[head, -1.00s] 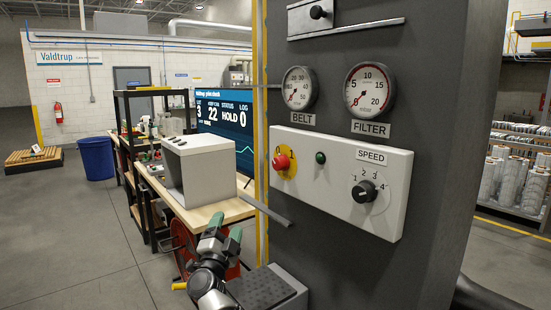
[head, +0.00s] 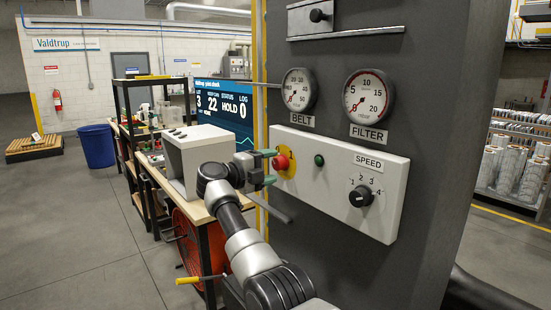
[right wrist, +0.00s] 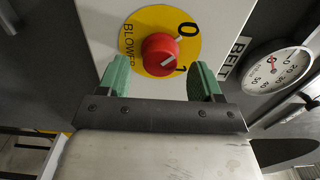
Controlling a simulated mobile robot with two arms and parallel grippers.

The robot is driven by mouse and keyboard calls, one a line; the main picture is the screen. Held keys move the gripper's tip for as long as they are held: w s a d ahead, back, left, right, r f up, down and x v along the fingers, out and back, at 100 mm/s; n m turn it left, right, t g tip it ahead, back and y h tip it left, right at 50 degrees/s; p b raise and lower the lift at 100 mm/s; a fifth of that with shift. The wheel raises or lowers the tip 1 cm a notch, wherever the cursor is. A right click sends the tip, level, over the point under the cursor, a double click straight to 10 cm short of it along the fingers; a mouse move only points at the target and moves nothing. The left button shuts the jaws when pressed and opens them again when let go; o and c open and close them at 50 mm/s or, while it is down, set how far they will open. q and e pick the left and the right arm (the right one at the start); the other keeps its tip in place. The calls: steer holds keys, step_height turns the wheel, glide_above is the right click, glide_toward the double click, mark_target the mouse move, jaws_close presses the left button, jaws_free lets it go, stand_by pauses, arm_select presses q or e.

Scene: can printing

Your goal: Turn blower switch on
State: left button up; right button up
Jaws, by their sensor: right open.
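The blower switch (head: 282,162) is a red knob on a yellow plate at the left end of the white control panel (head: 335,200). In the right wrist view the red knob (right wrist: 158,52) sits on a yellow disc (right wrist: 131,38) marked BLOWER, 0 and 1. A pale mark shows on the knob; I cannot tell surely which number it points to. My right gripper (head: 268,167) is open just left of the knob. In the right wrist view its green fingers (right wrist: 160,76) stand apart on either side, with the knob just beyond their tips. My left gripper is not in view.
A green lamp (head: 319,160) and the black SPEED knob (head: 360,196) are on the same panel. The BELT gauge (head: 299,89) and FILTER gauge (head: 368,97) are above. A workbench with a grey box (head: 200,150) stands behind my arm.

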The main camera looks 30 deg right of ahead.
steer(key=shift+w+d+p, duration=0.15)
steer(key=shift+d+p, duration=0.15)
steer(key=shift+d, duration=0.85)
